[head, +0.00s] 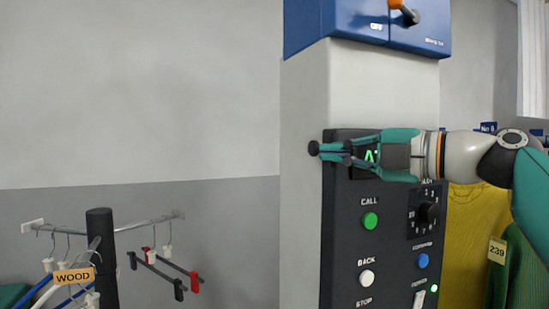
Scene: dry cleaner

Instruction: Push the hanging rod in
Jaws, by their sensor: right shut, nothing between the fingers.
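A thin metal hanging rod (147,222) runs across the lower left, between a white end piece at its left and a small pale mount at its right. Several hangers hang on it, and a black upright post covers part of it. My right gripper (320,149) reaches in from the right. It points left across the top of a dark control panel, well to the right of the rod and higher in the picture. Its fingers are shut and empty, and they hide part of the panel's green display. Whether they touch the panel I cannot tell. My left gripper is not in view.
The dark control panel (340,250) has a green CALL button (370,221), a white BACK button (367,278) and a black dial (428,212). A blue box (335,20) sits above it. Yellow and green garments (470,240) hang at right. A WOOD label (74,276) is by the hangers.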

